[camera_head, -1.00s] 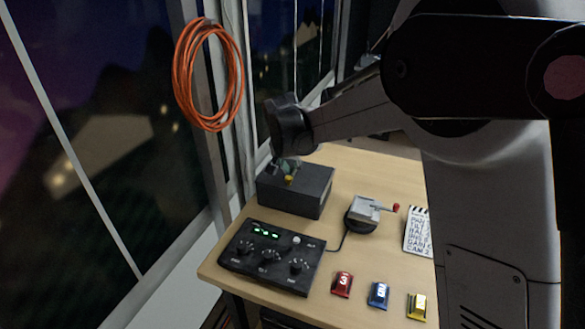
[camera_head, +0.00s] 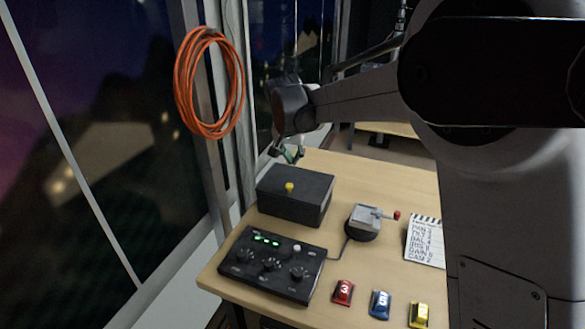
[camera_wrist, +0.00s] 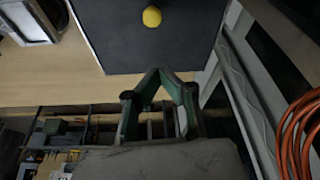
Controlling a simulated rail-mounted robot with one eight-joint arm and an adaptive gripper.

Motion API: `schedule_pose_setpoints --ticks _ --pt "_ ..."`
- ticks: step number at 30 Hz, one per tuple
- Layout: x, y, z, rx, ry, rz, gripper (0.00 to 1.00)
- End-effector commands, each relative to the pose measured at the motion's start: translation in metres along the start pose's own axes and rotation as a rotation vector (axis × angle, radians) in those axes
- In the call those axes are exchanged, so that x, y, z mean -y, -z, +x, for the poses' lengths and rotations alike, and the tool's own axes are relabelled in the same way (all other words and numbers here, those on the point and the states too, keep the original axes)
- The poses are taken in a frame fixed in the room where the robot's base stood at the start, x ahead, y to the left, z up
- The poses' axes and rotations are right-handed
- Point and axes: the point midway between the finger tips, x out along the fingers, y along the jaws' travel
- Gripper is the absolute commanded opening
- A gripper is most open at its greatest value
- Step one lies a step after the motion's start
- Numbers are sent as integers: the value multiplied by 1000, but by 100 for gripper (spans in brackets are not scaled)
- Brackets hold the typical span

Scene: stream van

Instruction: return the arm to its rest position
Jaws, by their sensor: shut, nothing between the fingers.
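My gripper (camera_head: 291,154) hangs from the wrist above the back edge of the desk (camera_head: 395,180), just above and behind the black box (camera_head: 300,207) with the yellow button (camera_head: 289,187). In the wrist view, my gripper (camera_wrist: 160,73) has its green-lined fingertips drawn together with nothing between them. There the yellow button (camera_wrist: 152,17) and the black box (camera_wrist: 130,45) lie beyond the fingertips, apart from them. My arm reaches in from the right.
A control panel (camera_head: 282,285) with green lights, a grey lever device (camera_head: 364,222), a lettered slate (camera_head: 424,243) and red, blue and yellow numbered blocks (camera_head: 380,303) stand on the desk. An orange cable coil (camera_head: 210,85) hangs on the left wall post.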

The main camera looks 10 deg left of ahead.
Motion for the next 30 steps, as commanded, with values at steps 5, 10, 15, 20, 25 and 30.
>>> schedule_pose_setpoints --ticks 5,10,15,20,25,30 --pt "0 -1 -30 0 0 -2 0" --pt "0 0 -45 -1 0 -1 0" --pt "-12 -2 -57 -4 3 -1 0" --pt "-50 -14 -82 -19 16 -7 0" --pt "-100 -36 -111 -42 32 -19 0" --pt "-146 -64 -135 -68 45 -30 0"
